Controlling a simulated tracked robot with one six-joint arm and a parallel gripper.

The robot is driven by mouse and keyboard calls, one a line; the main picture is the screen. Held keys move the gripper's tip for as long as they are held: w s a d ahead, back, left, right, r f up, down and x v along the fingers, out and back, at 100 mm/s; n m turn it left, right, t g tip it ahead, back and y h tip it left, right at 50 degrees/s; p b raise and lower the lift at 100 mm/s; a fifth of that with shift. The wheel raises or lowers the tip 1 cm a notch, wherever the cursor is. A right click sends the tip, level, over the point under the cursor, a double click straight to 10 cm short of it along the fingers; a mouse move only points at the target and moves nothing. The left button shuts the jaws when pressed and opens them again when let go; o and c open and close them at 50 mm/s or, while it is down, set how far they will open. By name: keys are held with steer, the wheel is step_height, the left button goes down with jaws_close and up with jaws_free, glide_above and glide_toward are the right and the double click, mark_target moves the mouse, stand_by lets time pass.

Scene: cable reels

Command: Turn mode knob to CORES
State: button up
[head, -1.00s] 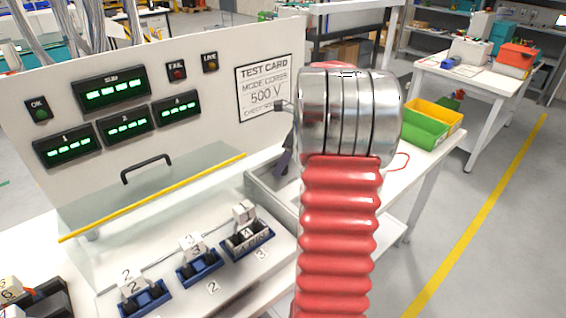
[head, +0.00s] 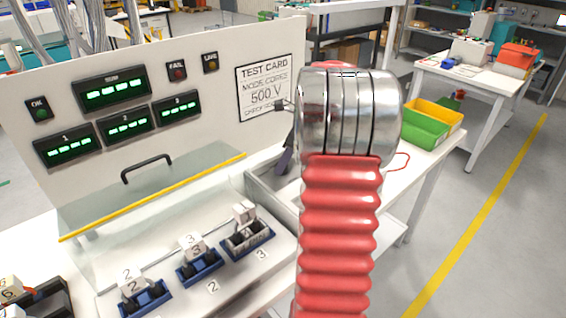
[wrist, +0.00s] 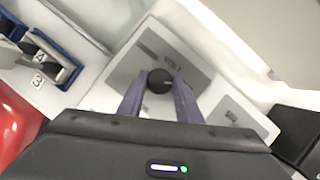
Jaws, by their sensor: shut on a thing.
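A round black knob (wrist: 159,81) sits on a grey panel plate (wrist: 133,68) in the wrist view. My gripper (wrist: 157,88) is shut on this knob, with one purple-grey finger on each side of it. In the head view my red and silver arm hides the knob and most of the gripper. The test card (head: 264,88) on the white upright panel shows a MODE CORES line and 500 V.
Blue clamp blocks (head: 200,268) with numbered tags stand left of my arm, beneath a clear guard with a yellow edge (head: 150,198). Green displays (head: 111,94) are on the upright panel. A green bin (head: 424,128) and a yellow bin (head: 440,112) stand right of my arm.

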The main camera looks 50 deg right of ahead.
steer(key=shift+n, duration=0.3)
steer(key=n+y, duration=0.1)
steer(key=n, duration=0.1)
steer(key=n+g+y, duration=0.1)
steer(key=n, duration=0.2)
steer(key=shift+w+d, duration=0.15)
steer(key=shift+d, duration=0.05)
steer(key=n+g, duration=0.1)
steer(key=n, duration=0.2)
steer(key=n+g, duration=0.1)
steer(key=n, duration=0.2)
steer(key=shift+w+d+n+g+y, duration=0.1)
steer(key=shift+w+n+g+y, duration=0.1)
steer(key=shift+n+g+y, duration=0.1)
steer(key=n+g, duration=0.1)
steer(key=n, duration=0.1)
steer(key=n+g, duration=0.1)
steer(key=n, duration=0.2)
steer(key=shift+w, duration=0.2)
steer(key=n+g+h, duration=0.1)
steer(key=n, duration=0.2)
steer(key=n+g, duration=0.1)
steer(key=n, duration=0.2)
steer(key=shift+w+n+h, duration=0.15)
steer(key=shift+n+h, duration=0.15)
steer(key=shift+h, duration=0.1)
steer(key=o, duration=1)
steer(key=shift+a, duration=0.2)
steer(key=shift+o, duration=0.2)
